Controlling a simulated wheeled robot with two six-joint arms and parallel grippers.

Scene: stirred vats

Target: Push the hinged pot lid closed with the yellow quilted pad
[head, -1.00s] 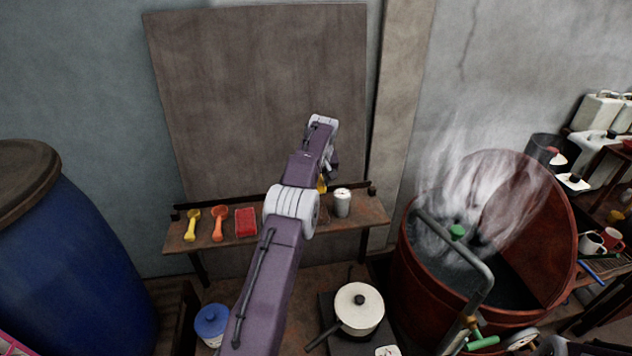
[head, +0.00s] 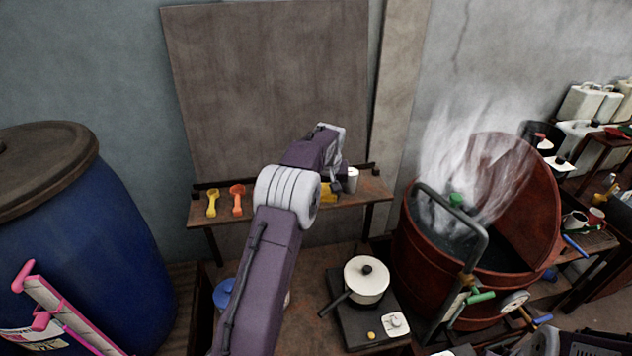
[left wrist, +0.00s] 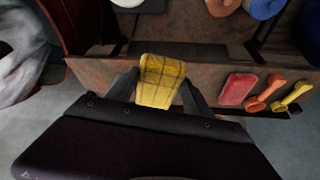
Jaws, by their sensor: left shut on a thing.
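The large red pot (head: 410,245) stands at the right. Its round hinged lid (head: 528,195) is open and tilted up at the pot's right side, with steam rising in front of it. The yellow quilted pad (head: 329,193) is in my left gripper (head: 336,186), over the wall shelf; my arm hides part of it in the head view. In the left wrist view the pad (left wrist: 161,82) shows clearly between the two fingers of my left gripper (left wrist: 160,92), which is shut on it. The gripper is left of the pot and apart from the lid. My right gripper is not in view.
A bent metal pipe (head: 470,215) rises at the pot's front. A white saucepan (head: 367,282) sits below. A blue barrel (head: 90,230) stands left.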

